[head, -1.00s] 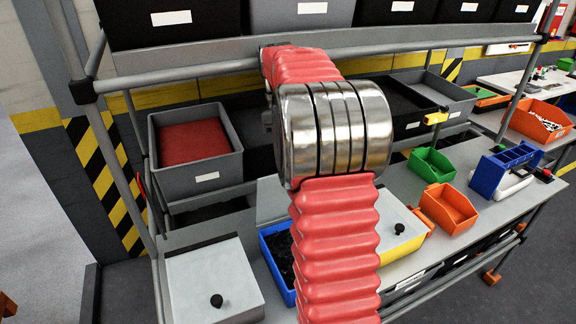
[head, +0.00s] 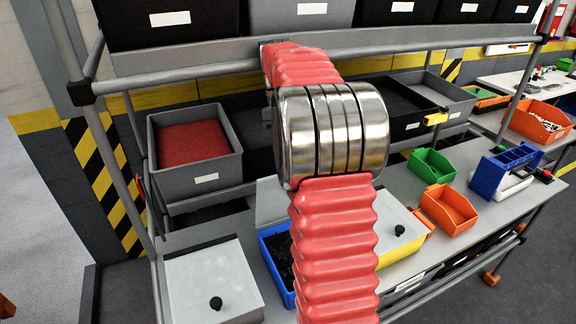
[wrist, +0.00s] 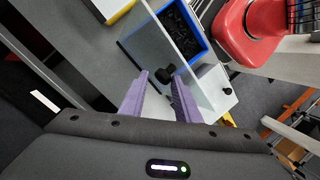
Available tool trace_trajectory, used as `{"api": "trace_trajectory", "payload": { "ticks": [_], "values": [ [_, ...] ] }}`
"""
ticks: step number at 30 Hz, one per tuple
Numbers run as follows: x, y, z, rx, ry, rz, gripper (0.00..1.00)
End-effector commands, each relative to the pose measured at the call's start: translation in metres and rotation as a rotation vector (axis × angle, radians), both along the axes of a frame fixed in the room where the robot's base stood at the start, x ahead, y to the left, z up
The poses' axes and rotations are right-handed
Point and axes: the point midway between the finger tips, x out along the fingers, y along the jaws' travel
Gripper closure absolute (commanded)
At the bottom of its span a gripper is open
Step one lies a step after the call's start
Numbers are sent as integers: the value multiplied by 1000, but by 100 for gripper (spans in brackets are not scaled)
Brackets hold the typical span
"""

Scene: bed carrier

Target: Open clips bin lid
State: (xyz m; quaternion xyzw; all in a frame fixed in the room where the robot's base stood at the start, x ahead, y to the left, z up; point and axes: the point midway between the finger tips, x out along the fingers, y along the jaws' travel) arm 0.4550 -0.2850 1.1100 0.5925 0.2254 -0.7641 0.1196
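The blue bin (head: 272,262) holds small dark pieces, probably the clips. Its pale lid (head: 272,200) stands raised at the back of the bin; my arm hides part of both. The wrist view shows the blue bin (wrist: 205,47) beyond the lid, seen nearly edge-on (wrist: 180,42). A black knob (wrist: 164,74) on the lid's near side lies between my gripper's (wrist: 160,76) two purple fingertips. The fingers are apart, with a visible gap on the left of the knob; I cannot tell whether the right finger touches it. My gripper is hidden in the head view.
A white-lidded box (head: 185,275) with a black knob stands left of the blue bin, a yellow bin (head: 400,250) with a white knobbed lid to the right. A shelf rail (head: 180,75) crosses above. Green (head: 432,163) and orange (head: 449,208) bins stand farther right.

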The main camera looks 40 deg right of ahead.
Motion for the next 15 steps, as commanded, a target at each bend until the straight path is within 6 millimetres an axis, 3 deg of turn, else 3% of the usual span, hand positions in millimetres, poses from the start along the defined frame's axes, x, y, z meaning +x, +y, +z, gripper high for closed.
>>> {"api": "trace_trajectory", "payload": {
  "ticks": [1,9,15],
  "values": [
    [-1,-3,13,-10,-4,-2,72],
    [-2,-2,61,-12,-7,-1,72],
    [-2,-2,81,-12,-7,-1,72]
  ]
}}
